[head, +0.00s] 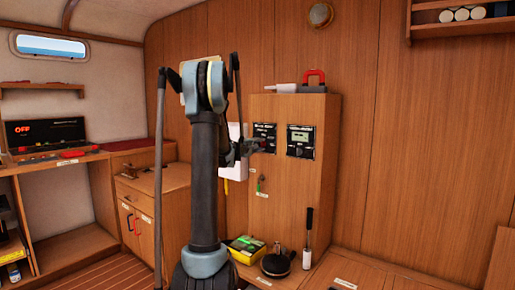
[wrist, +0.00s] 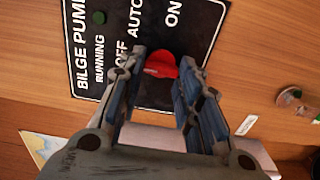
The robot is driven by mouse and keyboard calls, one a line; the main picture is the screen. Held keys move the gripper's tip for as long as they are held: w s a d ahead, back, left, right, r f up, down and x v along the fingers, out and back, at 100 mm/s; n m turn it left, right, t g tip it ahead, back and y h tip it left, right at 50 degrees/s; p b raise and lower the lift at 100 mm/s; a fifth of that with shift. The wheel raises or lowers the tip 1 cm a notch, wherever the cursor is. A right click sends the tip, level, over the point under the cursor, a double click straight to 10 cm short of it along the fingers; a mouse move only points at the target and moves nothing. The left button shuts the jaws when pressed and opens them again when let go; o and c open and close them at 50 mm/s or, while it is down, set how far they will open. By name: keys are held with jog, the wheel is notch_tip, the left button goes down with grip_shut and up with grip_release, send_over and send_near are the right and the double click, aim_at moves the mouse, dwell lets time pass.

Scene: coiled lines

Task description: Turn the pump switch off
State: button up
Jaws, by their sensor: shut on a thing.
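The black bilge pump panel (wrist: 185,35) fills the upper part of the wrist view, with the words RUNNING, OFF, AUTO and ON. It also shows in the head view (head: 264,130) on the wooden cabinet. The red pump switch knob (wrist: 163,68) sits between the fingertips of my gripper (wrist: 165,62), which is shut on it. A small pale mark shows on the knob's left side; I cannot tell surely which word it points at. A dark green lamp (wrist: 99,17) is beside RUNNING. In the head view my gripper (head: 248,147) is at the panel and hides the knob.
A second panel with a display (head: 300,141) is just right of the pump panel. A key-like green item (head: 262,184) hangs below. A red-handled tool (head: 313,80) lies on the cabinet top. A yellow box (head: 245,247) and a black pan (head: 277,264) are on the lower surface.

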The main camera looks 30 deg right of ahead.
jog(key=shift+a+f, duration=0.1)
dwell(0.4)
jog(key=o, duration=1)
jog(key=shift+o, duration=0.2)
jog(key=v, duration=1.2)
jog(key=shift+w, duration=0.1)
